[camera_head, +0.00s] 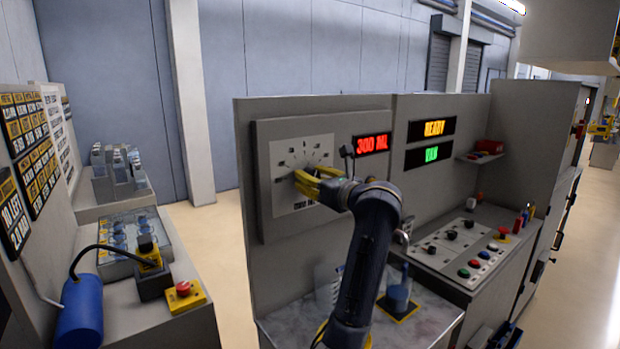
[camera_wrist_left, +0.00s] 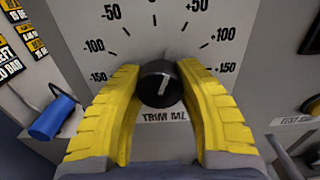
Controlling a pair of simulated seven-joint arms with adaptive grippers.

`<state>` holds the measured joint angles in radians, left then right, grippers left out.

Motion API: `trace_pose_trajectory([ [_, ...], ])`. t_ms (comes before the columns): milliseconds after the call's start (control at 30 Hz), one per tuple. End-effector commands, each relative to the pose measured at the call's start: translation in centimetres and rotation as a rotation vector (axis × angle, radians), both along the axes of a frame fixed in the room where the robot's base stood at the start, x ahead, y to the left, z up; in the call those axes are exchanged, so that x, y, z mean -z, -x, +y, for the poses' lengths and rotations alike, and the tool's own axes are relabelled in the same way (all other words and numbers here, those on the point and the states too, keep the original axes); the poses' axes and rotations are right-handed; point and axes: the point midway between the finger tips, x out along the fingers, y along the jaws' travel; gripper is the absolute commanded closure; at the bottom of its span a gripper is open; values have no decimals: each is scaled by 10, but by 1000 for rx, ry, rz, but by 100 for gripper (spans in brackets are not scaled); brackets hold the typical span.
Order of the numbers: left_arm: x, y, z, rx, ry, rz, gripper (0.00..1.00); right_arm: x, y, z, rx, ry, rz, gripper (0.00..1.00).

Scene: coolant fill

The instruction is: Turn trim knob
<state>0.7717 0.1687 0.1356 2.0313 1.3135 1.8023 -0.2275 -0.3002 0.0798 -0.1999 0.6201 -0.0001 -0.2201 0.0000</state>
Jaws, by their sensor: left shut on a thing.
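The trim knob (camera_wrist_left: 159,85) is a round black knob with a pale pointer line, on a dial plate with marks up to 150 either side and the words TRIM ML below. Its pointer leans slightly right of straight up. My left gripper (camera_wrist_left: 162,80) has its yellow fingers on both sides of the knob, shut on it. In the head view the left gripper (camera_head: 312,184) reaches the white dial plate (camera_head: 300,155) on the grey panel, and its fingers hide the knob. My right gripper does not show.
A red display (camera_head: 372,144) beside the dial reads 300 ML. Below stands a blue-filled vessel (camera_head: 398,294) on a bench. A button console (camera_head: 462,243) is on the right. A blue cylinder (camera_head: 80,312) and a red button box (camera_head: 184,295) are on the left bench.

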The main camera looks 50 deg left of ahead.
Motion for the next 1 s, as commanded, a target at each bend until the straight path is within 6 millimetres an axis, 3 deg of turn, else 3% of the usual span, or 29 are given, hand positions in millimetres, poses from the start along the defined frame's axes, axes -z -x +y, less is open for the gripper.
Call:
trace_pose_trajectory([
  [500,5,0,0,2,-33,423,95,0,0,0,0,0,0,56],
  [1000,5,1,1,1,-49,588,95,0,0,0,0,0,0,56],
])
